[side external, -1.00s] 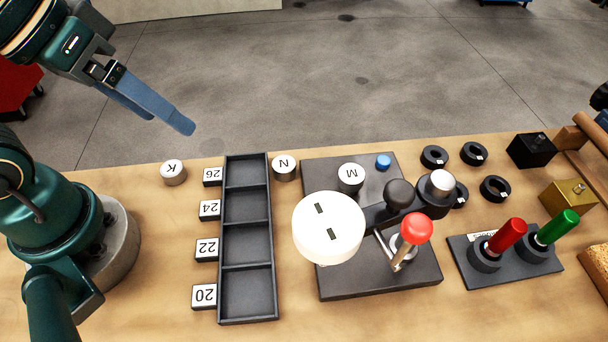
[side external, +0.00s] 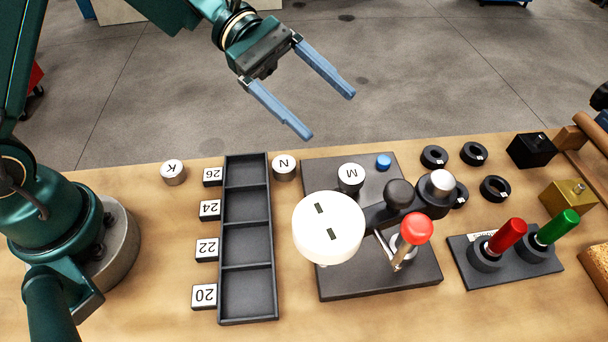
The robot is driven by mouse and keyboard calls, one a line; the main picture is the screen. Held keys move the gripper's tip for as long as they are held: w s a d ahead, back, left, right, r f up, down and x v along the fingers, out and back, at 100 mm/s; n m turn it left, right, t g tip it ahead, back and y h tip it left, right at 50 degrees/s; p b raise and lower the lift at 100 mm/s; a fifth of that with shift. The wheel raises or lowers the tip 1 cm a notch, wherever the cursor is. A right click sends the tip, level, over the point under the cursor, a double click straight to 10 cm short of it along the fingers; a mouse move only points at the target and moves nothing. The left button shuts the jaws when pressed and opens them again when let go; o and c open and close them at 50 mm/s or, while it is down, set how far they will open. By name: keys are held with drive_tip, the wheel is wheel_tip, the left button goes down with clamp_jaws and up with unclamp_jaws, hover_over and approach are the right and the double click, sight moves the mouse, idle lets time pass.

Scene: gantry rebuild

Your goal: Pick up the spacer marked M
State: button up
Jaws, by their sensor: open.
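The spacer marked M (side external: 351,178) is a short silver cylinder with a white top and a black letter. It stands upright on the dark base plate (side external: 315,168), near its back left part, just behind the big white disc. My gripper (side external: 330,115) is open and empty. Its two blue fingers are well apart and point down to the right, in the air above and behind the spacer, touching nothing. Similar spacers marked N (side external: 284,167) and K (side external: 173,172) stand on the table to the left.
A white slotted disc (side external: 328,228), a red-knobbed lever (side external: 416,229) and a black knob (side external: 398,194) crowd the plate near M. A blue button (side external: 383,162) is to its right. A black four-slot tray (side external: 272,255) is left. Black rings (side external: 434,157) lie right.

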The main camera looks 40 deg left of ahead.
sight(352, 173)
drive_tip(key=f+n, duration=0.1)
drive_tip(key=f, duration=0.1)
drive_tip(key=w+f+n, duration=0.1)
drive_tip(key=f, duration=0.2)
drive_tip(key=a+f+n+h, duration=0.1)
drive_tip(key=f, duration=0.1)
drive_tip(key=shift+w+f+n, duration=0.2)
drive_tip(key=shift+f+n, duration=0.1)
drive_tip(key=shift+f, duration=0.1)
drive_tip(key=shift+s+d+f, duration=0.1)
drive_tip(key=shift+f, duration=0.25)
drive_tip(key=shift+s+d+f, duration=0.1)
drive_tip(key=shift+d+f, duration=0.1)
drive_tip(key=shift+d, duration=0.05)
drive_tip(key=shift+x, duration=2.25)
drive_tip(key=shift+r, duration=0.1)
clamp_jaws()
drive_tip(key=shift+r, duration=0.1)
